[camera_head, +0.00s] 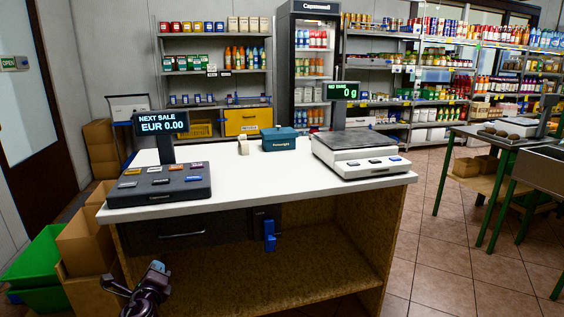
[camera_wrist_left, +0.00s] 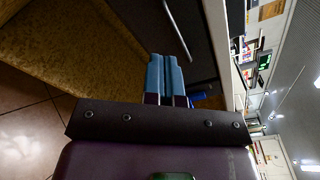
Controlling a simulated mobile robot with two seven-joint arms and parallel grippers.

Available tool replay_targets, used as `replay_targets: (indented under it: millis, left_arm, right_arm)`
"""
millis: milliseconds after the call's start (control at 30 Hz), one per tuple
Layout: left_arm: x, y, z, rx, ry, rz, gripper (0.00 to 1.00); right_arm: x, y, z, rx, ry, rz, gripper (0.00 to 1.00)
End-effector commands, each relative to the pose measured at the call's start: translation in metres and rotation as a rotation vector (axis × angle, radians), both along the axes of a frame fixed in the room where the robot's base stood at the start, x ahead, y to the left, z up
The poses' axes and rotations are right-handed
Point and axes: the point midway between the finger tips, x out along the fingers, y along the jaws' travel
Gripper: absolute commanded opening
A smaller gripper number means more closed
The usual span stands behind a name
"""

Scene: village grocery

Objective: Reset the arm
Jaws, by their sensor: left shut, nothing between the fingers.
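My left gripper (camera_head: 157,266) is low at the front left of the counter, below the level of its top. It also shows in the left wrist view (camera_wrist_left: 165,60), where its two blue fingers lie together, shut with nothing between them. The counter (camera_head: 240,190) has a white top, a dark drawer (camera_head: 190,233) and an open space below. My right gripper is in neither view.
On the counter stand a cash register (camera_head: 160,184) reading EUR 0.00, a scale (camera_head: 362,165) reading 0 g and a teal box (camera_head: 279,140). A blue piece (camera_head: 269,235) sticks out beside the drawer. Cardboard boxes (camera_head: 88,240) and a green crate (camera_head: 40,262) stand left.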

Motion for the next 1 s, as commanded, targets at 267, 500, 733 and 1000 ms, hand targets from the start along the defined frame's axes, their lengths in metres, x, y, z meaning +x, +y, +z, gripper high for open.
replay_targets:
  millis: [267,500,733,1000]
  left_arm:
    - [-0.063,-0.045,0.006,-0.783,-0.037,-0.048,0.00]
    - [-0.152,-0.071,-0.006,-1.385,0.010,-0.001,0.00]
    - [-0.241,-0.083,-0.013,-1.784,0.055,0.104,0.00]
    - [-0.343,-0.086,-0.019,-2.025,0.084,0.263,0.00]
  right_arm:
    - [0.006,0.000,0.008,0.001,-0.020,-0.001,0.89]
    - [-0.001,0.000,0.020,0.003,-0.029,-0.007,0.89]
    - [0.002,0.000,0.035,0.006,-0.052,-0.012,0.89]
    - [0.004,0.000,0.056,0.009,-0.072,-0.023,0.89]
